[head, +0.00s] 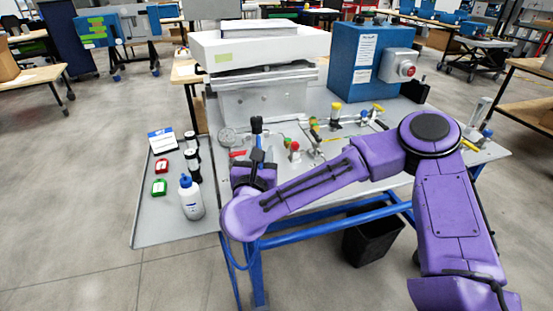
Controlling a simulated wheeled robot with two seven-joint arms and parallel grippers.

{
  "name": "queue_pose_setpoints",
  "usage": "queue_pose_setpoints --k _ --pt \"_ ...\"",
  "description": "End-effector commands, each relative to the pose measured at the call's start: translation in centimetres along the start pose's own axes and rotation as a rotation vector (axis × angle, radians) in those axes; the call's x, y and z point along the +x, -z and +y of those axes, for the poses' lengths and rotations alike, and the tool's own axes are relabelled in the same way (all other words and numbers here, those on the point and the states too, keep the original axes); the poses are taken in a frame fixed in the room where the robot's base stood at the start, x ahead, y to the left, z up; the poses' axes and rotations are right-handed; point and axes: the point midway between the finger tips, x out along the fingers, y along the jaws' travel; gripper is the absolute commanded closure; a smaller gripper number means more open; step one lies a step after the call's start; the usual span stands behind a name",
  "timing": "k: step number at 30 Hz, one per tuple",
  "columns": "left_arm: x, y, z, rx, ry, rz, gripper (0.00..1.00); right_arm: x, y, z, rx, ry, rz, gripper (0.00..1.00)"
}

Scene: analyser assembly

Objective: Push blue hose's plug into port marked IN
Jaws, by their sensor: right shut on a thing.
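My right gripper (257,156) is at the front of the grey table, with its fingers pointing up and away from me. A thin blue hose (230,256) hangs in a curve below my right wrist, in front of the table's edge. Its run up to the plug is hidden by the wrist. The port marked IN cannot be made out at this size. My left gripper is not in view.
A grey metal unit with a white top (258,47) stands behind the gripper. A blue box (351,65) stands right of it. Small valves and fittings (335,113) lie across the table. A white bottle (191,198), black-capped jars and red and green pieces stand at left.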

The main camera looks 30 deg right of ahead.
Motion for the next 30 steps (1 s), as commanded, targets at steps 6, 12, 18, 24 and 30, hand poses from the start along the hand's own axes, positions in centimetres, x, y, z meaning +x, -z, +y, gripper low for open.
queue_pose_setpoints --k 6,12,18,24,30 --pt "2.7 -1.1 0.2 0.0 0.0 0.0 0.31 -1.2 1.9 2.7 -0.001 -0.002 -0.002 0.97" --pt "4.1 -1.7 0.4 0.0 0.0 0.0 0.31 -1.9 2.8 4.4 0.0 -0.002 -0.002 0.97" --pt "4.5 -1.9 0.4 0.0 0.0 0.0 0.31 -2.2 3.0 5.1 0.001 0.0 -0.001 0.97" --pt "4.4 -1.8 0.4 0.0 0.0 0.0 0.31 -2.2 3.0 5.1 0.0 0.0 -0.001 0.97" --pt "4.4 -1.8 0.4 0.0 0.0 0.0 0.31 -2.2 3.0 5.1 0.0 -0.001 -0.001 0.97"
